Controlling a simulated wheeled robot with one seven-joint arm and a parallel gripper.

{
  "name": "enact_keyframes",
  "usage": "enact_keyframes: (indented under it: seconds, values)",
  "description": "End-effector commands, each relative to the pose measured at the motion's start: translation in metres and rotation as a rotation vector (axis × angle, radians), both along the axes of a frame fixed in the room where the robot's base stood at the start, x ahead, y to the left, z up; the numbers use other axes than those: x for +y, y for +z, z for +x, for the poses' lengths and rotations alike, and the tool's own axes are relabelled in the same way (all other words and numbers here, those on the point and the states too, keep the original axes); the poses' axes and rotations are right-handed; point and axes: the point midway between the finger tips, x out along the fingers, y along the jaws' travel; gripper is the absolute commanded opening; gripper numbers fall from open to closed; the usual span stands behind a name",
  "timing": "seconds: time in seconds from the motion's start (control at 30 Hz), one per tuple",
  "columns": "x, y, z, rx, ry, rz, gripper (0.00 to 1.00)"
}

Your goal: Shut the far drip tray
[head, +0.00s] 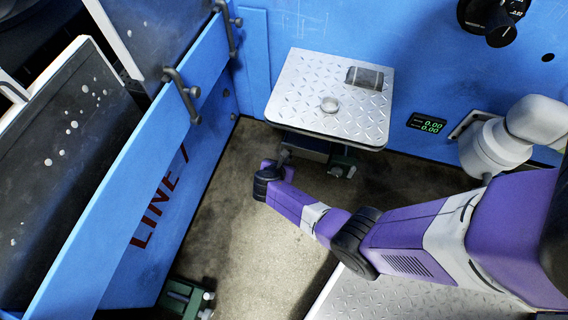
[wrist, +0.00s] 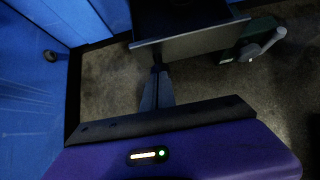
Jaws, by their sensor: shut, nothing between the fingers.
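The far drip tray (head: 308,150) is a dark grey box under the checker-plate stand at the back. In the head view only part of its front shows below the plate, and the plate hides the rest. In the wrist view its flat grey front panel (wrist: 192,44) fills the top middle, with a dark space behind it. My gripper (head: 284,157) is shut and empty, just at the tray's front left. In the wrist view its fingertips (wrist: 159,70) are close below the panel's lower left edge; I cannot tell whether they touch.
The checker-plate stand (head: 329,98) carries a round knob and a dark block. A green fitting with a grey handle (wrist: 254,42) is right of the tray. A blue panel marked LINE 7 (head: 165,190) bounds the left. Another checker plate (head: 400,298) lies near. The floor (head: 235,215) between is bare.

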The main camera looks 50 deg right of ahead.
Motion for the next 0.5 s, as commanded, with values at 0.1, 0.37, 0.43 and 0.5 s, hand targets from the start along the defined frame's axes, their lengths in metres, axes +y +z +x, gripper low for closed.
enact_keyframes:
  seconds: [0.1, 0.37, 0.43, 0.5]
  values:
    - [-0.018, -0.001, 0.005, -0.001, -0.006, -0.001, 0.00]
    - [-0.075, -0.003, 0.026, -0.001, -0.008, -0.001, 0.00]
    - [-0.091, -0.003, 0.032, -0.002, -0.008, 0.000, 0.00]
    - [-0.107, -0.003, 0.038, -0.002, -0.007, -0.001, 0.00]
